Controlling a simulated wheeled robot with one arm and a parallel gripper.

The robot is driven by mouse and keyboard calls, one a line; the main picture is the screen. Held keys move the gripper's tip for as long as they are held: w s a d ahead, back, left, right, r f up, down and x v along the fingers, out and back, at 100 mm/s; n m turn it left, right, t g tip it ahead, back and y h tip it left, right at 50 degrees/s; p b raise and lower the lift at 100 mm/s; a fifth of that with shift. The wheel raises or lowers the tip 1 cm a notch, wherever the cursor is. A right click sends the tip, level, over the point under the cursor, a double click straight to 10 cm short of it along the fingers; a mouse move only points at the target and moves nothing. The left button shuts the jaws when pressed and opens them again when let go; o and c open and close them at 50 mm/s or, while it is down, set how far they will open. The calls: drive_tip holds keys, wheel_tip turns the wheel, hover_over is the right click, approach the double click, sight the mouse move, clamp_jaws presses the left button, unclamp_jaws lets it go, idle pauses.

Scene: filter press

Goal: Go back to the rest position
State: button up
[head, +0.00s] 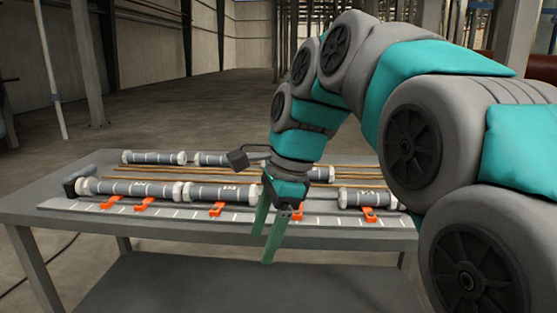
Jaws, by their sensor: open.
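My gripper (268,233) hangs in the middle of the head view with two green fingers pointing down. The fingers are apart with nothing between them. It is in front of the grey table (180,232), and its fingertips show below the line of the tabletop's front edge. My teal and grey arm comes in from the right and covers the table's right end.
Several grey cylinders with white ends (140,188) lie in two rows on the table. Brown rods (190,172) run between the rows. Orange clips (217,209) sit along a marked front strip. A lower shelf (200,285) is bare. Open floor lies behind.

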drive_tip(key=s+d+f+n+g+h, duration=0.1)
drive_tip(key=s+d+f+n, duration=0.6)
drive_tip(key=s+f, duration=0.3)
drive_tip(key=s+d+f+n+g+h, duration=0.1)
drive_tip(key=s+d+f+n+h, duration=0.1)
drive_tip(key=s+d+f+n, duration=0.5)
drive_tip(key=s+d+f, duration=0.3)
drive_tip(key=s+f, duration=0.1)
drive_tip(key=s, duration=0.2)
drive_tip(key=shift+s+d+f, duration=0.2)
drive_tip(key=shift+f, duration=0.1)
